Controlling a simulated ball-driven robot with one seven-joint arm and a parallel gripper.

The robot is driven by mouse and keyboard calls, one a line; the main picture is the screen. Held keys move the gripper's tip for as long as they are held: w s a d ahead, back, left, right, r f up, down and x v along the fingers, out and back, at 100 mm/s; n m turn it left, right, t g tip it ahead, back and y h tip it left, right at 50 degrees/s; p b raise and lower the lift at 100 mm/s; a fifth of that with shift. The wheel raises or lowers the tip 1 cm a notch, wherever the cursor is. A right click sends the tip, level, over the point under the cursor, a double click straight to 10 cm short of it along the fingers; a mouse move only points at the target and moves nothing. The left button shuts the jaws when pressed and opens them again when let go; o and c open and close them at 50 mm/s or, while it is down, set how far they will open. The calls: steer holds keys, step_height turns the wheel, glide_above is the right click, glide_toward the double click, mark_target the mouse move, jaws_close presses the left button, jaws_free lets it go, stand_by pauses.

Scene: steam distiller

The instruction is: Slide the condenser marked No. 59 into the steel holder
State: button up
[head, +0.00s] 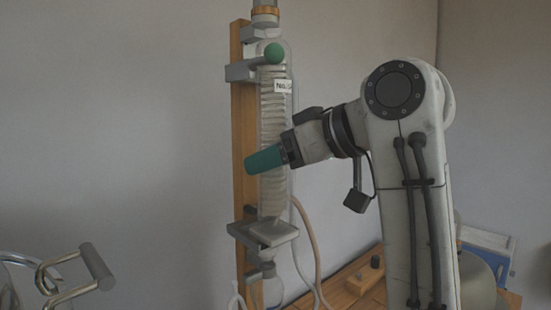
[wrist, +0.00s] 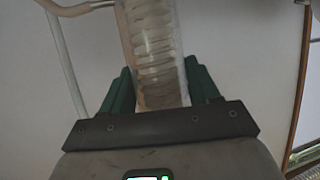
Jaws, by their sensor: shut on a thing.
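The condenser (head: 272,112) is a clear upright glass tube with a pale coil inside. Its white tag (head: 283,86) reads "No. 5" with the rest cut off. My gripper (head: 264,160) has green fingers and is shut on the condenser's middle. In the wrist view the tube (wrist: 153,45) stands between the two green fingers. The steel holder has an upper grey bracket (head: 241,72) with a green knob (head: 274,53) and a lower grey ledge (head: 262,231). The condenser lines up between them in the head view; I cannot tell whether it is seated.
A wooden post (head: 238,130) stands behind the holder. Hoses (head: 306,235) hang to the right of the condenser. A metal handle (head: 96,266) is at the lower left. A blue box (head: 487,254) stands on the lower right. The wall side at left is clear.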

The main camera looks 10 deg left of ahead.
steer(key=shift+w+a+r+p, duration=0.1)
steer(key=shift+w+a+p, duration=0.5)
steer(key=shift+a, duration=0.2)
steer(key=shift+f, duration=0.25)
stand_by(0.5)
steer(key=o, duration=1)
steer(key=shift+f, duration=0.15)
steer(key=shift+d, duration=0.15)
steer(key=b+v, duration=0.2)
steer(key=v, duration=0.8)
steer(key=shift+s+d+r, duration=0.2)
steer(key=shift+s, duration=0.05)
